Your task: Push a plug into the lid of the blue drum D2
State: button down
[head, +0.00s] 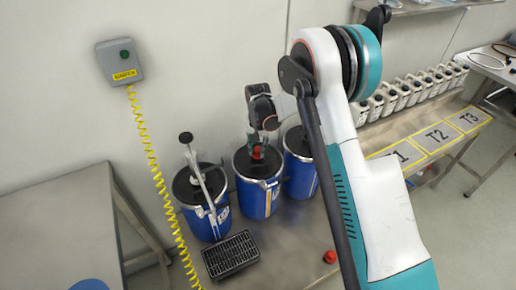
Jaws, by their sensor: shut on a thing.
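Three blue drums with black lids stand in a row on the metal table. The middle drum (257,199) appears to be D2, but I cannot read its label. My gripper (257,149) reaches down over the middle drum's black lid (243,166) and is shut on a red plug (257,154). The plug is at or just above the lid; I cannot tell whether it touches or sits in a hole. The gripper hides part of the lid. A second red plug (330,257) lies on the table to the lower right.
The left drum (203,222) carries an upright grey fitting with a black knob (186,137). The right drum (298,178) stands close beside the middle one. A black grid tray (230,254) lies in front. A yellow coiled cable (150,165) hangs from a wall box (121,62). White bottles (405,92) line the right.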

aim_at(258, 149)
jog(key=c, duration=1.2)
grip_release()
jog(key=shift+f, duration=0.25)
jog(key=shift+a, duration=0.1)
jog(key=shift+r, duration=0.2)
notch_tip(258, 149, up, 12)
jog(key=shift+f, duration=0.15)
